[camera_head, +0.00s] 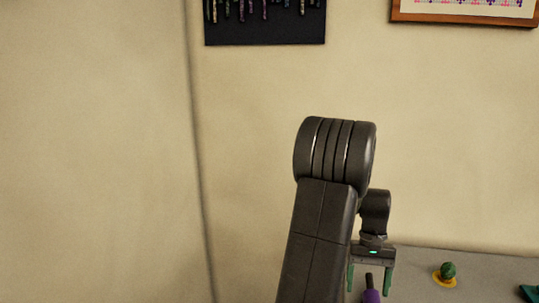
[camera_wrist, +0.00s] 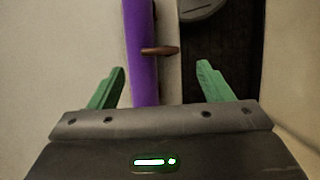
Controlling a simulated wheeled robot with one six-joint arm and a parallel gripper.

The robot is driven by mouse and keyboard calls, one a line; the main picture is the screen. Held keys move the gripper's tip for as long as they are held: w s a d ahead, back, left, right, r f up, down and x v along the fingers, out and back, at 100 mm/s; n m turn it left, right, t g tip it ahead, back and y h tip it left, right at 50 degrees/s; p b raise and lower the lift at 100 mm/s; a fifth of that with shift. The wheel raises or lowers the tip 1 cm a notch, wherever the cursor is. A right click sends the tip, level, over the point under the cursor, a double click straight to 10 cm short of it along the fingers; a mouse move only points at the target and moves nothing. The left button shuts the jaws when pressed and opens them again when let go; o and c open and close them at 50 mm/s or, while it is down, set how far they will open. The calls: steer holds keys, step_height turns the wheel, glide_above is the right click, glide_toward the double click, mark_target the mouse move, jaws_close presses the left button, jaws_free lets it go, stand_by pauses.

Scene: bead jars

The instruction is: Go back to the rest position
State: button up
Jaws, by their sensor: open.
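My gripper (camera_head: 370,284) hangs at the end of my raised arm, fingers pointing down, near the left end of a grey tabletop (camera_head: 415,259). Its two green fingers are spread apart, and it also shows in the wrist view (camera_wrist: 161,66). A purple thing with a dark top (camera_head: 371,295) shows between the fingers in the head view, cut off by the bottom edge. In the wrist view a long purple strip (camera_wrist: 142,50) with a small brown peg (camera_wrist: 160,50) lies beyond the fingertips. Nothing is seen gripped.
A green round thing (camera_head: 448,269) sits on a yellow dish (camera_head: 437,280) to the right of my gripper. A teal thing (camera_head: 529,291) is cut off at the right edge. The wall behind carries a dark panel (camera_head: 265,32) and a framed picture (camera_head: 465,19).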

steer(key=x, duration=0.7)
steer(key=shift+s, duration=0.15)
steer(key=shift+d+r+m+y, duration=0.1)
steer(key=shift+r+m+y, duration=0.15)
steer(key=shift+m, duration=0.45)
steer(key=m+y, duration=0.1)
steer(key=m, duration=0.2)
steer(key=shift+s+t, duration=0.15)
steer(key=shift+t, duration=0.25)
steer(key=m, duration=0.2)
steer(key=m+t+y, duration=0.1)
steer(key=m, duration=0.2)
steer(key=shift+s+f, duration=0.1)
steer(key=shift+s, duration=0.15)
steer(key=m+t, duration=0.1)
steer(key=m, duration=0.2)
steer(key=m+t+b, duration=0.1)
steer(key=m, duration=0.2)
steer(key=a+m+t+b, duration=0.1)
steer(key=m, duration=0.1)
steer(key=shift+s+a+m+y, duration=0.1)
steer(key=shift+s+m+y, duration=0.15)
steer(key=shift+m+y, duration=0.15)
steer(key=shift+t, duration=0.3)
